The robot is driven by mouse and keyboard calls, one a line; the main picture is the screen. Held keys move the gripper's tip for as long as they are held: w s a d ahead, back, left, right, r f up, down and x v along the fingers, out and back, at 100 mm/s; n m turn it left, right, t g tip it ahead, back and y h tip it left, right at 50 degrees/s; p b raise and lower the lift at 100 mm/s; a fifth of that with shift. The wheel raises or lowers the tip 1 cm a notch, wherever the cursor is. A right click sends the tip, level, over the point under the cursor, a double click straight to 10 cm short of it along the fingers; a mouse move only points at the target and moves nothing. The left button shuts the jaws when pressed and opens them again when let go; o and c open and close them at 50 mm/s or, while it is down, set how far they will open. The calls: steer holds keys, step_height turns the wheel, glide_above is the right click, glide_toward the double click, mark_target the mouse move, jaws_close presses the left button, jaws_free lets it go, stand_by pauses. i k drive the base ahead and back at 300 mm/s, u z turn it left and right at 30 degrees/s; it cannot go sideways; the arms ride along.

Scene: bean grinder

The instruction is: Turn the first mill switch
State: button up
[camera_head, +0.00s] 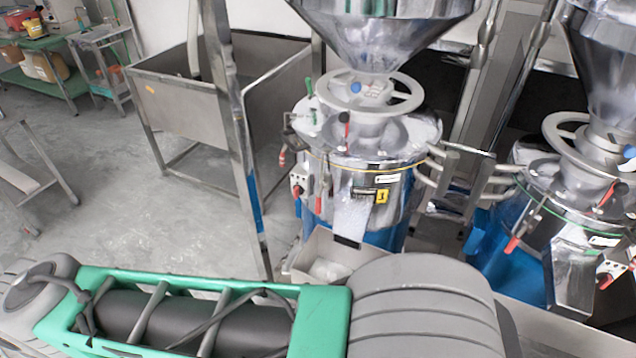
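The first mill (405,205) is a steel and blue drum with a yellow label (382,196) that seems to read 1. It stands right of centre under a steel hopper (385,32). A small pale switch box (298,183) with dark and red knobs sits on the mill's left side. It is too small to tell how its switch is set. My arm crosses the lower part of the picture, in front of the mill and apart from the switch box in the picture. My gripper is not in view, so its state is hidden.
A second mill (500,245) with its own switch box (612,268) stands at the right. A white bin (325,258) sits below the first mill. A steel post (236,140) and a steel tub (185,110) stand left of it. The floor at left is mostly clear.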

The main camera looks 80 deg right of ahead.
mark_target(298, 189)
steer(key=i, duration=0.8)
steer(key=z, duration=3.55)
steer(key=i, duration=0.5)
steer(key=u, duration=0.05)
steer(key=k, duration=1.25)
steer(key=u, duration=0.8)
steer(key=i, duration=0.8)
steer(key=u, duration=0.3)
